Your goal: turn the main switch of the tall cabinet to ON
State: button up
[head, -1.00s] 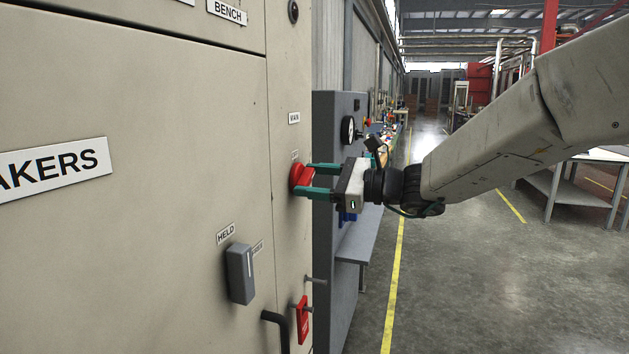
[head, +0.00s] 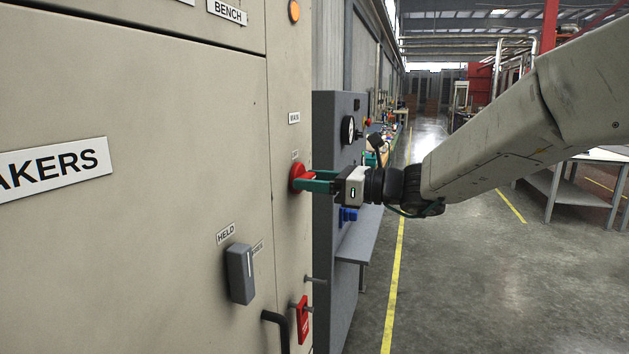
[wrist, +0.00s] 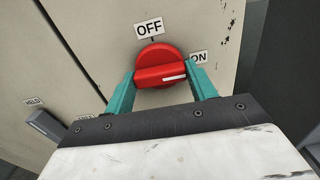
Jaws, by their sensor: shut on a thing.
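The main switch (head: 297,177) is a round red knob with a raised grip bar, on the narrow right-hand panel of the tall beige cabinet (head: 190,140). In the wrist view the red knob (wrist: 157,64) has a white line at the right end of its bar, pointing right, toward the ON label (wrist: 198,57) and slightly below it. The OFF label (wrist: 149,30) is above the knob. My gripper (head: 308,182) is shut on the knob's bar, one teal finger at each end; the fingers also show in the wrist view (wrist: 161,73).
An orange lamp (head: 294,11) glows above the MAIN label (head: 294,118). Below the knob are a grey handle (head: 240,274), a red tag (head: 302,320) and a black bar handle (head: 276,330). A grey machine (head: 340,230) stands just behind.

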jog(key=shift+r, duration=0.15)
jog(key=o, duration=1)
jog(key=shift+a, duration=0.15)
jog(key=v, duration=0.8)
